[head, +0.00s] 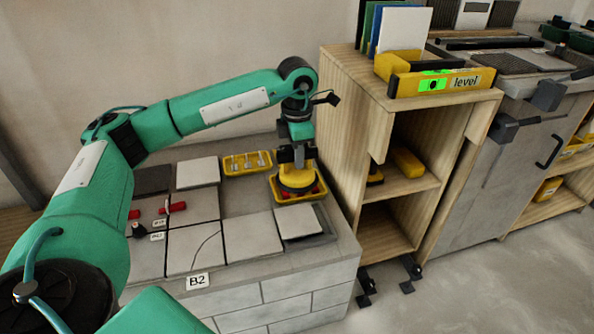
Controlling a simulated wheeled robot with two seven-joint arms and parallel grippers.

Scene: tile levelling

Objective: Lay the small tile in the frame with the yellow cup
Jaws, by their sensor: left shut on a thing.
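My left gripper (298,155) is shut on the yellow cup (297,177), a round yellow tool with a dark upper part. The cup stands upright over a yellow tray (321,191) with red bits in it; whether it touches the tray is hard to tell. A small pale tile (299,222) lies at the front right of the work top, a little askew over a dark area (318,240) that shows along its edges. The cup is behind this tile and apart from it. My right gripper is not in view.
Larger grey tiles (253,236) lie left of the small tile, one with a curved crack line (195,248). Another yellow tray (247,163) and red clips (173,207) lie behind. A wooden cabinet (370,110) with a yellow level (440,82) rises close on the right.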

